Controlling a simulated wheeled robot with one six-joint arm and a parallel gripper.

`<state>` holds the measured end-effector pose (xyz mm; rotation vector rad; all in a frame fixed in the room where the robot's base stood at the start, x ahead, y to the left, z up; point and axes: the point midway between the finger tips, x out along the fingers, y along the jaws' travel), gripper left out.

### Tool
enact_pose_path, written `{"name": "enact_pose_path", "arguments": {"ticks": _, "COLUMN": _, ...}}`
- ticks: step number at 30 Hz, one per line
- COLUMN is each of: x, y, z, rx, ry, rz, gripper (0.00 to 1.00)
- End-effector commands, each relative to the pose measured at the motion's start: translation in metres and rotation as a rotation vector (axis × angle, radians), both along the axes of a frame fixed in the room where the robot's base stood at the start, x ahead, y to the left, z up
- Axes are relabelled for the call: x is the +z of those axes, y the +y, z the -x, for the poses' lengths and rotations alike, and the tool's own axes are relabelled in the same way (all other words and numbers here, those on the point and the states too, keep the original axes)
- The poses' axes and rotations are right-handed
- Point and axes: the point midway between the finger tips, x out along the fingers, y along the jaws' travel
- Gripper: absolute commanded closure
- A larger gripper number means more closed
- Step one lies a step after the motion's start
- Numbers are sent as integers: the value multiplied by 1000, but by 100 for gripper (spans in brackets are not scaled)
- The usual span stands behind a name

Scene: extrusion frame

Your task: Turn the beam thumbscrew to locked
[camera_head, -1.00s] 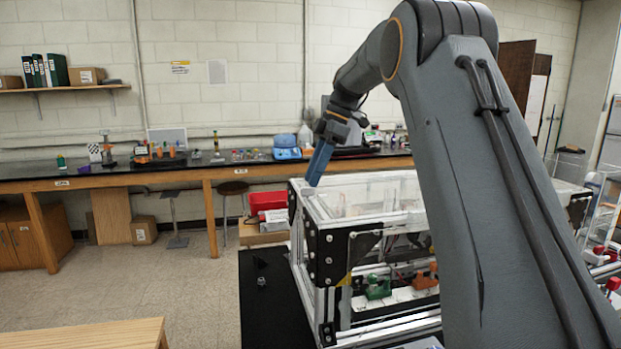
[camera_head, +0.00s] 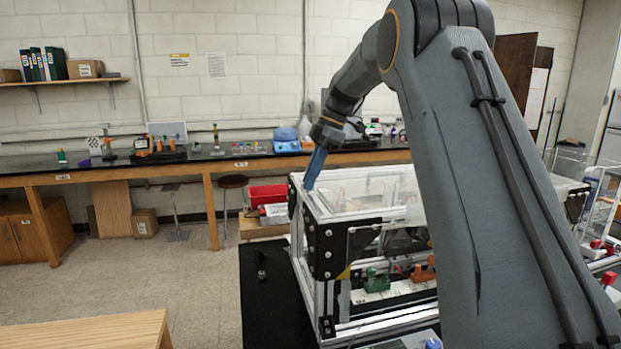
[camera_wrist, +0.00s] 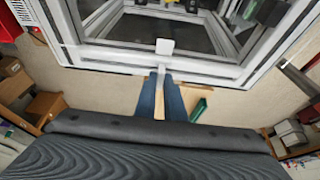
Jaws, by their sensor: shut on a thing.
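My gripper (camera_head: 309,187) reaches down to the top left corner of the extrusion frame (camera_head: 311,285). In the wrist view its two blue fingers (camera_wrist: 160,74) point at the near rail of the frame (camera_wrist: 110,57). They are close together, shut on a small part at that rail, which I take to be the beam thumbscrew. The fingers hide most of it, and its turn angle cannot be read. A pale grey tab (camera_wrist: 165,46) stands on the rail just beyond the fingertips.
The frame has clear panels, with a green block (camera_head: 376,281) and an orange block (camera_head: 421,271) inside. It stands on a black table (camera_head: 272,300). A long bench (camera_head: 130,172) runs along the back wall. A wooden tabletop (camera_head: 90,332) is at front left, with open floor behind it.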

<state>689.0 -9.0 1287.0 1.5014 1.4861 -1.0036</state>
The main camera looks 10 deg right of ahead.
Motion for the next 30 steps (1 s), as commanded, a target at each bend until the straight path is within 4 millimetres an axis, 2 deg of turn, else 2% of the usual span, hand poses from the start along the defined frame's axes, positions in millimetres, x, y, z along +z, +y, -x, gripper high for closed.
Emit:
{"name": "enact_pose_path", "arguments": {"ticks": 11, "x": -1, "y": 0, "z": 1, "rx": -182, "ry": -3, "rz": 1, "gripper": 100}}
{"name": "enact_pose_path", "arguments": {"ticks": 30, "x": 0, "y": 3, "z": 6, "rx": -781, "ry": -4, "rz": 0, "gripper": 100}}
